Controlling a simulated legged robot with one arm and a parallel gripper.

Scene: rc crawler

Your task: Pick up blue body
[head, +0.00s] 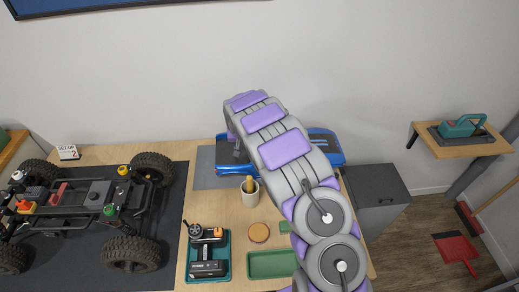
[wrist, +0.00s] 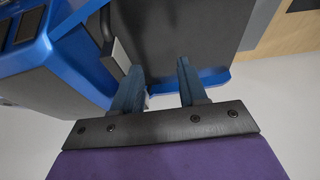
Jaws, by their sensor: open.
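The blue body (head: 326,148) lies on a grey mat at the back of the table in the head view, partly hidden behind my arm. Parts of it show on both sides of the arm. In the wrist view the blue body (wrist: 72,58) fills the upper left, with a dark panel (wrist: 190,35) beside it edged in blue. My gripper (wrist: 160,80) is open, its two fingers pointing at the blue edge of the dark panel. Whether the fingers touch it or straddle it I cannot tell. My gripper is hidden in the head view.
A wheeled crawler chassis (head: 95,205) stands on a dark mat at the left. A cup (head: 250,192), a teal tray with a controller (head: 207,268), a round tan item (head: 259,232) and a green tray (head: 272,264) are in front. A grey cabinet (head: 376,190) stands right.

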